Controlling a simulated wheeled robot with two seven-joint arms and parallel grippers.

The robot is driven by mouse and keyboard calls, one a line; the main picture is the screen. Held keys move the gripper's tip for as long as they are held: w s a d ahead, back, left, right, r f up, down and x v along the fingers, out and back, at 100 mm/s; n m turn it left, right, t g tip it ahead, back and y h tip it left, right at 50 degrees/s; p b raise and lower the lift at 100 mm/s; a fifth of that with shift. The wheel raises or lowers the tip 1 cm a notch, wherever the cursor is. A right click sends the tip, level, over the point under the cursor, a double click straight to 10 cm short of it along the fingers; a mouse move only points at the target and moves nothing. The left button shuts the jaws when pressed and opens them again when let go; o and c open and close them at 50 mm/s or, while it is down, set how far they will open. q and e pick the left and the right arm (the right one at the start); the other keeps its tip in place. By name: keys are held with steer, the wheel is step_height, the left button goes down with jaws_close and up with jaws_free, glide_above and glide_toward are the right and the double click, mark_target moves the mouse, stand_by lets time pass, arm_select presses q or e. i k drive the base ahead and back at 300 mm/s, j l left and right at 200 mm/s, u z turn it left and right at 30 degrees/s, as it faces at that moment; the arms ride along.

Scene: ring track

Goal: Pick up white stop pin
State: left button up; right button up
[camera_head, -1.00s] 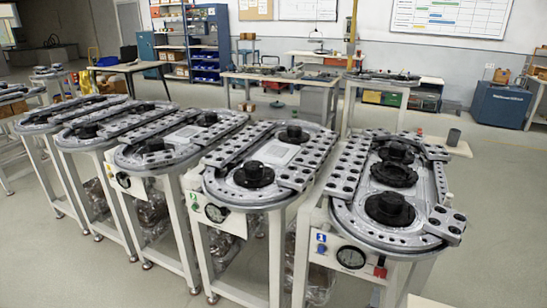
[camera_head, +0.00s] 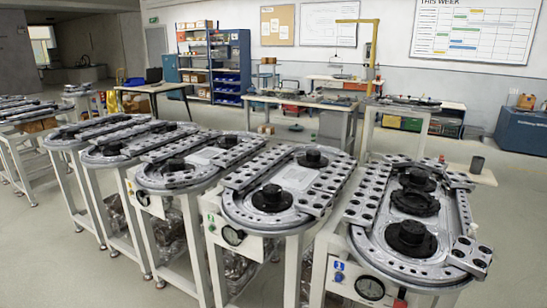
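Neither of my grippers is in view. I cannot make out a white stop pin for certain. A small pale piece (camera_head: 473,230) shows at the right edge of the nearest ring track (camera_head: 375,237), too small to identify. That oval grey track stands at the right on a white frame, with black round hubs (camera_head: 411,238) in a line along its middle and perforated grey segments on its sides. A second ring track (camera_head: 238,209) stands to its left, with two black hubs and a pale plate between them.
More ring tracks (camera_head: 160,181) stand in a row to the left, with narrow gaps between their frames. Workbenches (camera_head: 295,101) and shelves with blue bins (camera_head: 228,87) stand behind. A dark cup (camera_head: 477,165) is on a small table at the right. Floor is open at lower left.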

mark_target(473, 230)
steer(key=z, duration=1.35)
steer(key=j, duration=0.95)
